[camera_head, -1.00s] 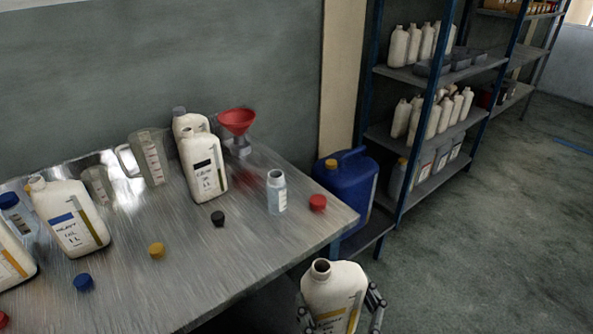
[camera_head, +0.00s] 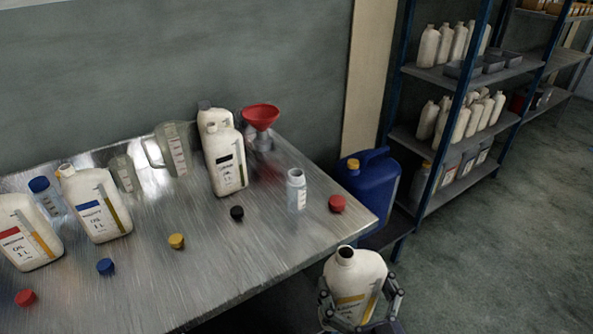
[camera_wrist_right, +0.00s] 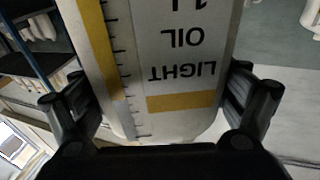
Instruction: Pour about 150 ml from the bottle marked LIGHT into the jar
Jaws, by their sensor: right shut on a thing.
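The LIGHT bottle (camera_head: 356,280) is cream-coloured with a yellow band and an open, uncapped mouth. My right gripper (camera_head: 362,312) is shut around its body and holds it about upright, off the front edge of the table. In the right wrist view the bottle (camera_wrist_right: 150,60) fills the middle between the fingers (camera_wrist_right: 160,110), and its label reads LIGHT OIL. My left gripper is not in view.
On the metal table (camera_head: 200,270) stand a red funnel (camera_head: 261,117), a black-labelled bottle (camera_head: 226,165), a blue-labelled bottle (camera_head: 97,205), a red-labelled bottle (camera_head: 26,235) and clear jugs (camera_head: 176,150). Several loose caps lie in front. A blue canister (camera_head: 368,185) and a shelf rack (camera_head: 455,130) stand right.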

